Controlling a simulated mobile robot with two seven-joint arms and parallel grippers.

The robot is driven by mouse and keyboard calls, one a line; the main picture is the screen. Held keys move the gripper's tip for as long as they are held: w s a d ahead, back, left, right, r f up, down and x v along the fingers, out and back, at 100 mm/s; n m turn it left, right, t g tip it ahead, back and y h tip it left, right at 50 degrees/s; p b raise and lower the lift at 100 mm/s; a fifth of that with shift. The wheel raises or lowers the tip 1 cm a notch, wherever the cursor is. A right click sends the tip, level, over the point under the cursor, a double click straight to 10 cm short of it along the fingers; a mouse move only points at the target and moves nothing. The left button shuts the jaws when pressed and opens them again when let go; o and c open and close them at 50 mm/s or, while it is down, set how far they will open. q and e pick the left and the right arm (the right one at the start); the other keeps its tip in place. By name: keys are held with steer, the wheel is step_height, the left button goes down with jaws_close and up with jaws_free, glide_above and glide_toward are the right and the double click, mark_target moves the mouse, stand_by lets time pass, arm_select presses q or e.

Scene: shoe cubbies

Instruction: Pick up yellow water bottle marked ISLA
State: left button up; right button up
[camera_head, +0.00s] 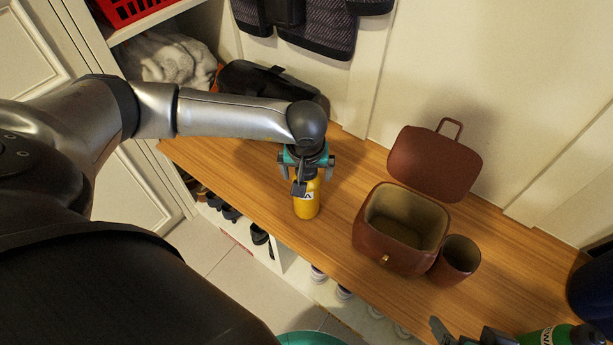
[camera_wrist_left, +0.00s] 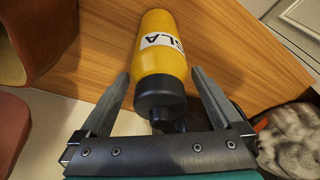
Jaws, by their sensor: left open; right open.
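The yellow water bottle (camera_head: 306,206) stands upright on the wooden bench, with a black cap and a white label partly readable. In the left wrist view the yellow bottle (camera_wrist_left: 163,61) shows "SLA" on its label. My left gripper (camera_head: 308,172) is over the bottle's top from above. In the left wrist view its open fingers (camera_wrist_left: 160,75) stand on either side of the bottle's capped end, with a gap showing beside each finger. My right gripper (camera_head: 462,336) is partly in view at the bottom right edge, open.
A brown lidded case (camera_head: 390,255) stands open on the bench (camera_head: 345,215), with a brown cup (camera_head: 457,262) beside it. A green bottle (camera_head: 548,336) is near my right gripper. A black bag (camera_head: 262,84) lies behind my left arm. Shoes sit on shelves below.

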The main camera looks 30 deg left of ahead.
arm_select(q)
jaws_close()
stand_by(0.7)
